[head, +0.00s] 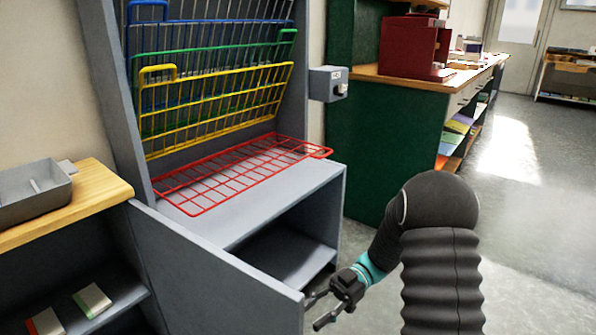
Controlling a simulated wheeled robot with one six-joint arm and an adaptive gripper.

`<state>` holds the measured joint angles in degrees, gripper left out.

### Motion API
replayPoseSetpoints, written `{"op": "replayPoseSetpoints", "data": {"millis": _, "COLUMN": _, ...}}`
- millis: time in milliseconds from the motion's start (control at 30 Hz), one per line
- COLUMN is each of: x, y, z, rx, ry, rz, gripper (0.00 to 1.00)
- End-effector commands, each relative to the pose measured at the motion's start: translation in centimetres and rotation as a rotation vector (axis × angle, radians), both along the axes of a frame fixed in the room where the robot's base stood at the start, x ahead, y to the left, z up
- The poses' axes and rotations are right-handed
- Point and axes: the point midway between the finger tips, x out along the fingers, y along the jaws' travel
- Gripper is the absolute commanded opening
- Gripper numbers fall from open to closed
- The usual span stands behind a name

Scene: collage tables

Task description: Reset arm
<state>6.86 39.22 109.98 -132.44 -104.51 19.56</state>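My gripper (318,308) is at the lower middle of the head view, at the end of my dark ribbed arm (440,265). Its two fingers are spread apart and point left, with nothing between them. The fingertips are close to the right end of the grey door panel (215,265). I cannot tell whether they touch it.
A grey rack cabinet (255,205) holds blue, green and yellow wire racks upright; a red rack (240,172) lies flat. Its lower compartment is open. A grey tray (35,190) sits on the left counter. A green cabinet (385,150) stands behind; the floor at right is clear.

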Motion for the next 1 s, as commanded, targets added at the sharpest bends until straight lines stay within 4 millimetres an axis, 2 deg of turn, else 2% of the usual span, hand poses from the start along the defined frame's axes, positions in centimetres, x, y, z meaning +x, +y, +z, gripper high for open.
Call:
{"op": "replayPoseSetpoints", "data": {"millis": 167, "x": 5.1, "y": 2.3, "z": -4.7, "rx": -0.115, "ry": -0.188, "rz": -0.259, "gripper": 0.39}}
{"op": "replayPoseSetpoints", "data": {"millis": 300, "x": 10.0, "y": 2.6, "z": -7.5, "rx": -0.239, "ry": -0.307, "rz": -0.502, "gripper": 0.39}}
{"op": "replayPoseSetpoints", "data": {"millis": 467, "x": 15.5, "y": 0.5, "z": -8.5, "rx": -0.413, "ry": -0.422, "rz": -0.788, "gripper": 0.39}}
{"op": "replayPoseSetpoints", "data": {"millis": 600, "x": 19.0, "y": -3.1, "z": -7.8, "rx": -0.588, "ry": -0.484, "rz": -1.037, "gripper": 0.39}}
{"op": "replayPoseSetpoints", "data": {"millis": 700, "x": 20.4, "y": -6.5, "z": -6.6, "rx": -0.722, "ry": -0.497, "rz": -1.211, "gripper": 0.39}}
{"op": "replayPoseSetpoints", "data": {"millis": 800, "x": 20.4, "y": -10.1, "z": -5.0, "rx": -0.861, "ry": -0.479, "rz": -1.379, "gripper": 0.39}}
{"op": "replayPoseSetpoints", "data": {"millis": 867, "x": 19.8, "y": -12.2, "z": -3.8, "rx": -0.942, "ry": -0.453, "rz": -1.476, "gripper": 0.39}}
{"op": "replayPoseSetpoints", "data": {"millis": 1000, "x": 16.4, "y": -16.5, "z": -1.1, "rx": -1.13, "ry": -0.336, "rz": -1.679, "gripper": 0.39}}
